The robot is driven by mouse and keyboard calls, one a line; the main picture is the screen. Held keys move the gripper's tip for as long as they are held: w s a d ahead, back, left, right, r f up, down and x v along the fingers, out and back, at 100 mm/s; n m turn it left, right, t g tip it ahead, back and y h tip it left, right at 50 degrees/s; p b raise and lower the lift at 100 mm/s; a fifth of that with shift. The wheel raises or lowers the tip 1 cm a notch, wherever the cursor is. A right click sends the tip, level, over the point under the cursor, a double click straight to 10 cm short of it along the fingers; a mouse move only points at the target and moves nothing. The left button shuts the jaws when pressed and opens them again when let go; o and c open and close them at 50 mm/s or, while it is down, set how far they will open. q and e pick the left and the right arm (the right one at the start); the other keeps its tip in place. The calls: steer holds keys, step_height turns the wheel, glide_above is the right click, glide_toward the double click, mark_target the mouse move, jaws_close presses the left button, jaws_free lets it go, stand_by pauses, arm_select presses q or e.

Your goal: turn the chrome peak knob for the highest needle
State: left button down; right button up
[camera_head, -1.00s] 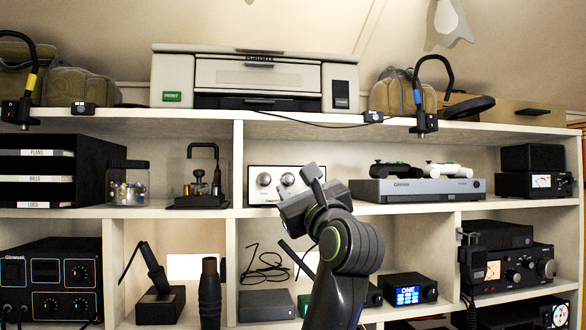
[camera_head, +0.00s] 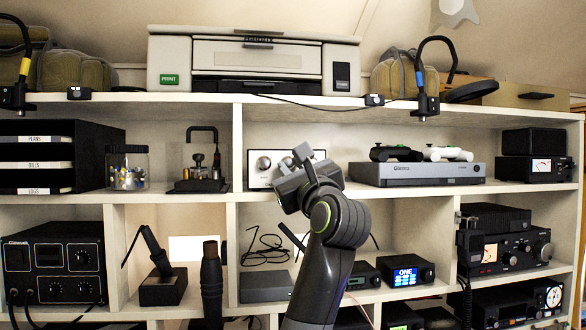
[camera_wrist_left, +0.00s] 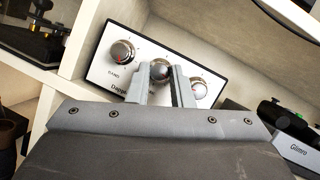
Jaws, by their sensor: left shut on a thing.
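A white-faced box (camera_head: 256,178) with several chrome knobs stands in the middle cubby, partly hidden by my left gripper. The left wrist view shows its left knob (camera_wrist_left: 122,52), marked BAND, a middle knob (camera_wrist_left: 160,67) and a right knob (camera_wrist_left: 199,90). My left gripper (camera_wrist_left: 162,78) has its fingers on either side of the middle chrome knob and is shut on it. The gripper (camera_head: 301,157) also covers the box's right part in the head view. The label of the held knob is not readable. A small needle meter (camera_head: 541,165) is lit at far right. My right gripper is out of view.
A grey console (camera_head: 410,174) with two controllers on top sits close right of the gripper. A Morse-key-like device (camera_head: 198,175) and a jar (camera_head: 127,168) stand left. A radio (camera_head: 505,252) with another dial is below right.

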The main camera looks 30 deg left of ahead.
arm_select(q)
steer(key=shift+m+t+h, duration=0.3)
steer(key=shift+m+t, duration=0.2)
steer(key=shift+m, duration=0.4)
steer(key=c, duration=1.3)
jaws_free()
steer(key=shift+s+d+f+b, duration=0.3)
steer(key=shift+s+f+b, duration=0.1)
steer(key=shift+b, duration=0.1)
steer(key=b+v, duration=0.9)
steer(key=v, duration=0.7)
steer(key=shift+d+r, duration=0.15)
